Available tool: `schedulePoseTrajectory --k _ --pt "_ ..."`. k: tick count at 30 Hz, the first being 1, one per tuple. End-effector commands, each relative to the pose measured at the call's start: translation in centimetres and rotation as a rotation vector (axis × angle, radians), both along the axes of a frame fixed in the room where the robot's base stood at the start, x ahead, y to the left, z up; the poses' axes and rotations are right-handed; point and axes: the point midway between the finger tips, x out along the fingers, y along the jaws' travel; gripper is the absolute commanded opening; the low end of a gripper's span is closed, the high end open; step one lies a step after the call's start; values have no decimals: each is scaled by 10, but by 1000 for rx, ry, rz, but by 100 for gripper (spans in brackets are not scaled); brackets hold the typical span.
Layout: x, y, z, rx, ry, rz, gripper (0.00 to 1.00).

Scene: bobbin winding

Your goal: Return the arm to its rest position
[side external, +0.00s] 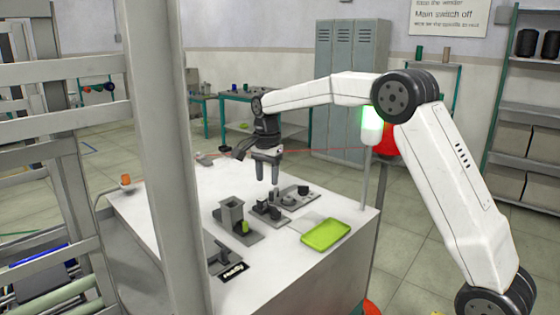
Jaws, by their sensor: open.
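My gripper (268,170) hangs from the end of my white arm over the white table (165,215), fingers pointing down. The jaws are open and I see nothing between them. The fingertips are above a small dark grey winding fixture (268,209) near the middle of the table. The picture is too small to tell how far above it they are. A thin red line of thread runs across the picture behind my wrist.
A grey block-shaped holder (232,214) with a yellow-green piece stands left of the fixture. A lime-green tray (326,233) lies near the right edge. A grey post (163,150) blocks part of the table's left side. Lockers (352,85) stand behind.

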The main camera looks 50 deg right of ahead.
Motion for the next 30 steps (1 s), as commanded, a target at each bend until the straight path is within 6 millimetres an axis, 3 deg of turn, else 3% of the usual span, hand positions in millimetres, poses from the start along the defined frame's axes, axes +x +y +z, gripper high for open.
schedulePoseTrajectory --k 15,30 --pt "-83 79 -41 -11 -26 464 50" --pt "-192 128 -88 -28 -55 895 50"
